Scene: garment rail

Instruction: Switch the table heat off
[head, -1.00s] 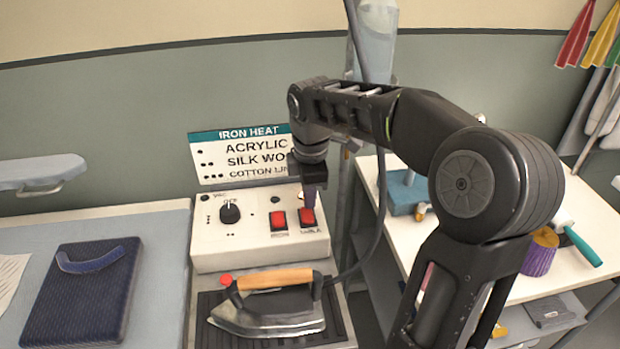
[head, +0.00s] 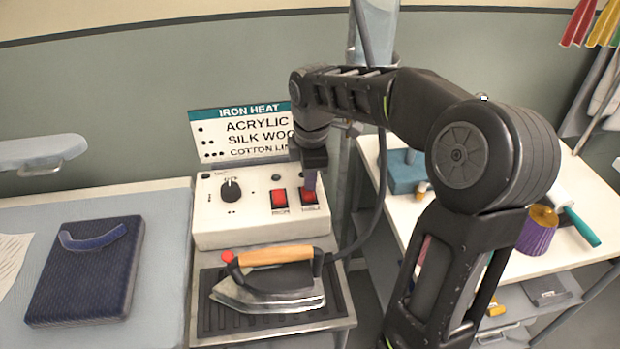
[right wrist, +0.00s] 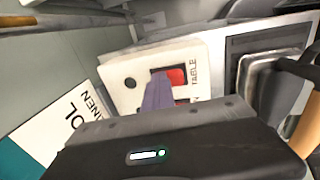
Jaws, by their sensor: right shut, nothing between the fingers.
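A white control box (head: 262,226) carries a black dial (head: 230,190) and two red rocker switches. The left switch (head: 279,199) is partly legible as the iron one; the right one is the table switch (head: 309,197). The table switch also shows red in the right wrist view (right wrist: 178,76), beside the label "TABLE". My right gripper (head: 310,183) is shut and empty, pointing down at the upper edge of the table switch. In the right wrist view its purple-grey fingers (right wrist: 157,92) overlap the switch; I cannot tell whether they touch it. My left gripper is out of view.
An iron (head: 268,283) with a wooden handle rests on a ribbed plate (head: 335,305) in front of the box. The iron heat sign (head: 240,135) stands behind it. A dark blue pad (head: 85,275) lies left; a white side table (head: 480,225) stands right.

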